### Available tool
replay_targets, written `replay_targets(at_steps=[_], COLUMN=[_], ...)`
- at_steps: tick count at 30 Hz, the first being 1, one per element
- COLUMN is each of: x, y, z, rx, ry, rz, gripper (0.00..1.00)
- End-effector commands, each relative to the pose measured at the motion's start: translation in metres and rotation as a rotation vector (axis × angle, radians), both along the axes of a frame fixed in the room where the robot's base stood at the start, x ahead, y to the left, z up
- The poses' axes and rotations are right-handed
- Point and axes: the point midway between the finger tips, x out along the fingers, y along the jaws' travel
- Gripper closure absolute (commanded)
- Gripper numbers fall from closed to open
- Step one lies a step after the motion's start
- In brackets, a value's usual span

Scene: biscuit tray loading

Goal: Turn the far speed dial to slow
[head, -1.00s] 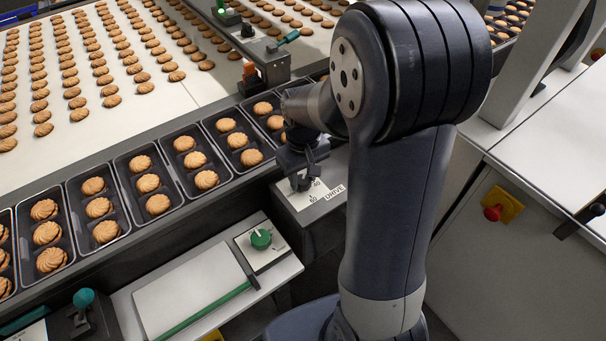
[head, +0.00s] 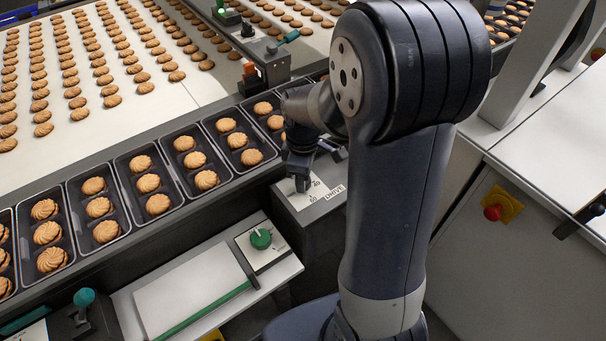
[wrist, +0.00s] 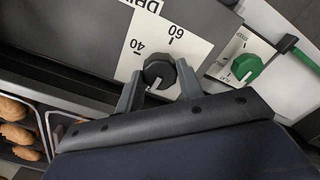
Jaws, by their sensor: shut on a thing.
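A black dial (wrist: 158,71) stands on a white plate (wrist: 180,28) marked 40 and 60, with part of a word at its top edge. My gripper (wrist: 160,75) has one finger on each side of the dial and is shut on it. A light mark shows at the dial's lower edge in the wrist view. A green dial (wrist: 247,68) with a white pointer and small words around it is to the right. It also shows in the head view (head: 261,239). My gripper (head: 301,181) hides the black dial there. I cannot tell from the markings which is the far speed dial.
A row of trays with biscuits (head: 130,165) runs left of the dials. A far control post (head: 268,62) has a green lever. A teal-knobbed lever (head: 84,298) is at the lower left. A red button (head: 493,212) is on the right cabinet.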

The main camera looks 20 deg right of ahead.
Motion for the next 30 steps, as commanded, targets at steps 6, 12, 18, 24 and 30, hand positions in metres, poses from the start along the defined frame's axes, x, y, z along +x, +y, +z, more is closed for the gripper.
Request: replay_targets(at_steps=[6,12,18,24,30], x=[0.0005,0.0005,0.0005,0.0004,0.0002], y=[0.0001,0.0001,0.0001,0.0000,0.0000], z=[0.0004,0.0004,0.0004,0.0004,0.0002], rx=[0.000,0.000,0.000,0.000,0.000], ry=[-0.001,-0.001,-0.002,-0.001,-0.001], rz=[0.055,0.070,0.071,0.070,0.069], gripper=[0.87,0.87,0.87,0.56,0.43])
